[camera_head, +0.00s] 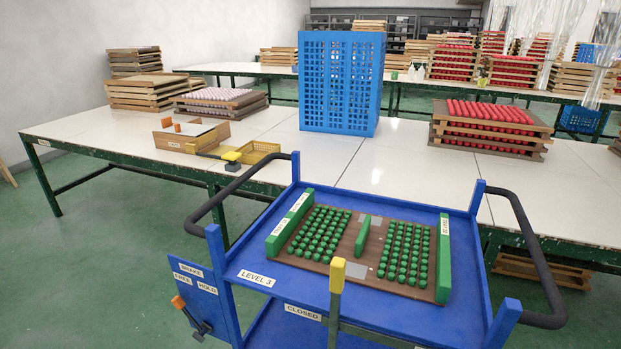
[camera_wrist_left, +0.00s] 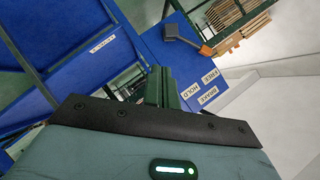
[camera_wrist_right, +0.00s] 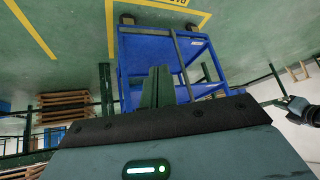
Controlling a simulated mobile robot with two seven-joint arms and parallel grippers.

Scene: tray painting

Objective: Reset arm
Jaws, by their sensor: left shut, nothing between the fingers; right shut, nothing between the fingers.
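In the left wrist view my left gripper (camera_wrist_left: 161,84) is shut and empty, with its dark green fingers together. The blue cart's side panel, with its brake labels, lies beyond it. In the right wrist view my right gripper (camera_wrist_right: 158,84) is shut and empty, and the blue cart (camera_wrist_right: 165,50) shows past its fingers. Neither gripper shows in the head view. There the blue cart (camera_head: 385,312) holds a brown tray (camera_head: 345,262) with rows of green pieces and green strips along its sides.
A yellow-topped lever (camera_head: 337,275) stands at the cart's front and an orange-tipped brake handle (camera_head: 179,302) at its left. Black handles (camera_head: 535,265) flank the cart. Behind, a white table (camera_head: 380,175) bears a blue crate (camera_head: 340,85), a wooden box (camera_head: 190,137) and stacked trays (camera_head: 490,128).

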